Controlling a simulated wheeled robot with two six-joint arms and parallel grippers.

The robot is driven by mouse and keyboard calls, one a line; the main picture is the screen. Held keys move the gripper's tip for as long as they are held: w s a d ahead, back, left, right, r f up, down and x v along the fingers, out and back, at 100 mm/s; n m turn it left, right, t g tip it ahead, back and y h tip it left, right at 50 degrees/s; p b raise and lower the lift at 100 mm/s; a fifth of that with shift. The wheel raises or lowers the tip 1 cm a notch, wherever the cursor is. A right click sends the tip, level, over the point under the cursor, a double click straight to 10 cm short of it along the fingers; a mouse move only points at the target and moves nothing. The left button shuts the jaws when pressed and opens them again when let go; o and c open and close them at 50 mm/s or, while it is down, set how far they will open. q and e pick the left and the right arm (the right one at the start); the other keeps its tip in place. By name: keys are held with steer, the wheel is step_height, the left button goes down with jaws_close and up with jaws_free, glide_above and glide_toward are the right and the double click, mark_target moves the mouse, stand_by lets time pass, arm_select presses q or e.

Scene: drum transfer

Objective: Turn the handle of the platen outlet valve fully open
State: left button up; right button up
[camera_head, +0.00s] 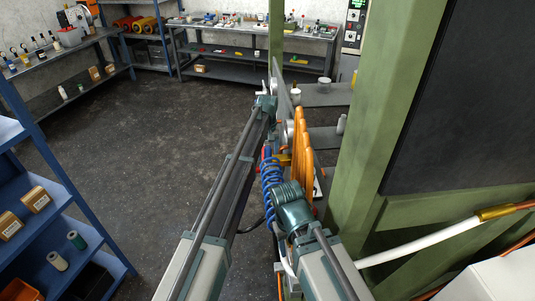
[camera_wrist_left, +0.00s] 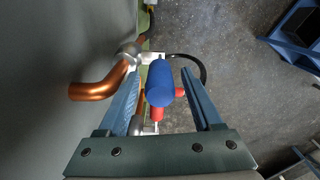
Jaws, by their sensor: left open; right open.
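A blue cylindrical handle (camera_wrist_left: 160,83) with red parts below it shows in the left wrist view, in front of a metal fitting (camera_wrist_left: 130,53) joined to a copper pipe elbow (camera_wrist_left: 95,90). My left gripper (camera_wrist_left: 163,78) is open, with one finger on each side of the blue handle. Whether either finger touches it I cannot tell. In the head view my left arm reaches far forward, and its fingertips are hard to make out. My right arm is bent close in at the bottom centre; its gripper is open, but its fingertips are not clear.
A green frame post (camera_head: 372,120) stands close to the right of my arms. Orange rounded parts (camera_head: 301,150) and a blue coiled hose (camera_head: 270,178) are by the arms. A blue shelf (camera_head: 60,225) stands at left. The dark floor (camera_head: 150,145) between is clear.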

arm_select(q)
step_height(320, 180, up, 13)
steer(key=p, duration=1.2)
steer(key=shift+w+p, duration=0.1)
steer(key=shift+p, duration=0.2)
